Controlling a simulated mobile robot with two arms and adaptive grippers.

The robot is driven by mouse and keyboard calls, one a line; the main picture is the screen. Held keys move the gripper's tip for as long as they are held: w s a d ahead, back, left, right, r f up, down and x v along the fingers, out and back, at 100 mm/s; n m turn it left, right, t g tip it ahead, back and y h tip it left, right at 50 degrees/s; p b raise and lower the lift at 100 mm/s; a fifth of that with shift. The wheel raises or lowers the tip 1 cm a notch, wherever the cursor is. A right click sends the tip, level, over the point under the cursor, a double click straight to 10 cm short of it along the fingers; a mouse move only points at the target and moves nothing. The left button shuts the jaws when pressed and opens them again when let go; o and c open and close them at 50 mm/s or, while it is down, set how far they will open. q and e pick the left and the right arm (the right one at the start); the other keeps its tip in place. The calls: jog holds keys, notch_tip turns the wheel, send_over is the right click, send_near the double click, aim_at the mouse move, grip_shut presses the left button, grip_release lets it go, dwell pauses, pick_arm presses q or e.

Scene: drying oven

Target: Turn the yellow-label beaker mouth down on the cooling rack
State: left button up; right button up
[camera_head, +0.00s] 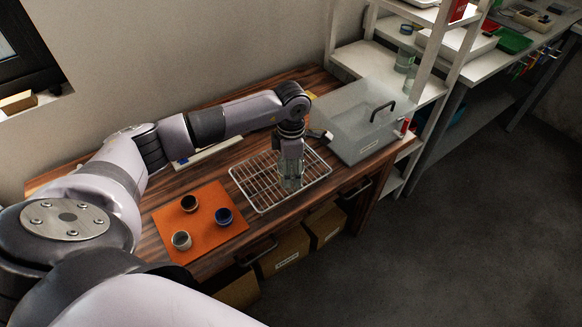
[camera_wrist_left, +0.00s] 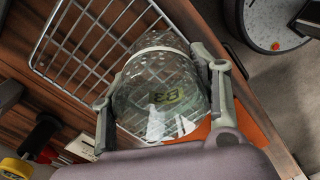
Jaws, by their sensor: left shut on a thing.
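The clear glass beaker (camera_head: 292,184) is between the fingers of my left gripper (camera_head: 291,172), at the right half of the wire cooling rack (camera_head: 262,205). In the left wrist view the beaker (camera_wrist_left: 158,95) fills the middle, with the two fingers (camera_wrist_left: 152,82) shut on its sides. A small yellow-green marking shows through the glass and reads upside down. A pale ring circles its far end, towards the rack wires (camera_wrist_left: 75,50). I cannot tell whether the beaker touches the rack. My right gripper is not in view.
An orange mat (camera_head: 213,238) with several small cups lies left of the rack. A translucent box with a dark handle (camera_head: 382,110) stands right of the rack, close to my left wrist. White shelves (camera_head: 380,58) rise behind it. The bench's front edge is near the rack.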

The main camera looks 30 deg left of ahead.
pick_arm(q)
jog(key=shift+f, duration=0.15)
jog(key=o, duration=1.4)
notch_tip(320, 180, up, 12)
dwell(0.3)
